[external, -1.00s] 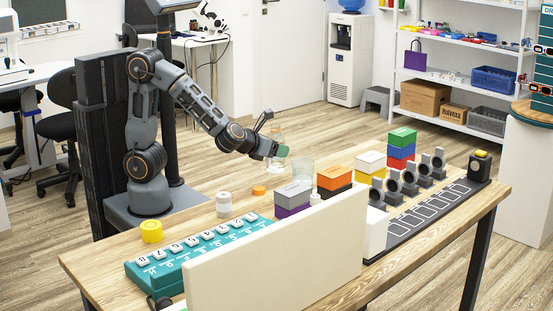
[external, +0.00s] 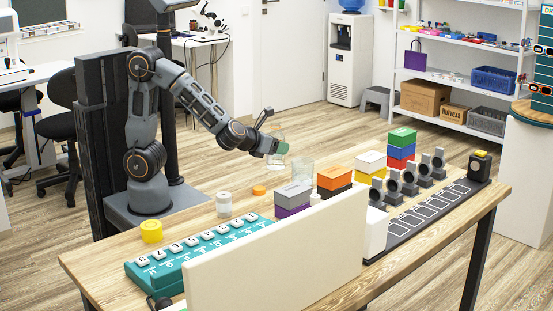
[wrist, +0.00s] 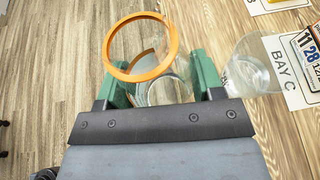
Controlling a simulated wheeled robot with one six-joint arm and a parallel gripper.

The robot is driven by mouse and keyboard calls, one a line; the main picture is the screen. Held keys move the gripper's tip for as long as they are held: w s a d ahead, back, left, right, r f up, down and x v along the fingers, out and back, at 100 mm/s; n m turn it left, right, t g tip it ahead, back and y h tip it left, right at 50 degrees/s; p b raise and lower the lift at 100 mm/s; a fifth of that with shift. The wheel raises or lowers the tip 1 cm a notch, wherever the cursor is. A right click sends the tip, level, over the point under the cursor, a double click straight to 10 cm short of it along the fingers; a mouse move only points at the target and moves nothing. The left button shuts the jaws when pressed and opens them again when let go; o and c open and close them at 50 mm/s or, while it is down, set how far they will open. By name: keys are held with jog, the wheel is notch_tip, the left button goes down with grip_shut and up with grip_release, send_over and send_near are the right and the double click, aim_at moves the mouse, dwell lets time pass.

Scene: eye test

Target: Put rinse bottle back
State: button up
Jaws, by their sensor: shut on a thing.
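My gripper (external: 277,147) is shut on a clear bottle (external: 277,134) and holds it up over the table's far edge. In the wrist view the bottle (wrist: 162,93) has an orange ring (wrist: 108,50) around its open top and stands between my green fingers (wrist: 165,85). A clear beaker (external: 302,168) stands just right of my gripper in the external view; it also shows in the wrist view (wrist: 250,70), beside a "BAY C" card (wrist: 283,72). I see no label on the held bottle. Its lower part is partly hidden by my gripper.
The wooden table (external: 100,264) holds an orange disc (external: 258,190), a white jar (external: 224,204), a yellow jar (external: 151,231), a teal rack (external: 150,278) and several coloured box stacks (external: 334,178). A cream panel (external: 280,255) stands along the near edge.

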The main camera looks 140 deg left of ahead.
jog(key=w+a+r+m+t+p, duration=0.1)
jog(key=a+r+p, duration=0.4)
jog(key=a+r, duration=0.45)
jog(key=shift+m+t, duration=0.5)
jog(key=shift+t, duration=0.1)
jog(key=shift+w+a+f+b, duration=0.5)
jog(key=shift+w+a+f, duration=1.05)
jog(key=shift+w+f, duration=0.25)
jog(key=shift+w+a+f+b, duration=0.55)
jog(key=shift+w+a+f, duration=1.05)
jog(key=shift+f, duration=0.35)
jog(key=shift+w+a+f+b, duration=0.5)
jog(key=shift+w+a+f, duration=1.05)
jog(key=shift+w+f, duration=0.25)
jog(key=shift+s+f+b, duration=0.1)
jog(key=shift+f+b, duration=0.15)
jog(key=shift+b, duration=0.05)
jog(key=o, duration=1)
jog(key=shift+r, duration=0.1)
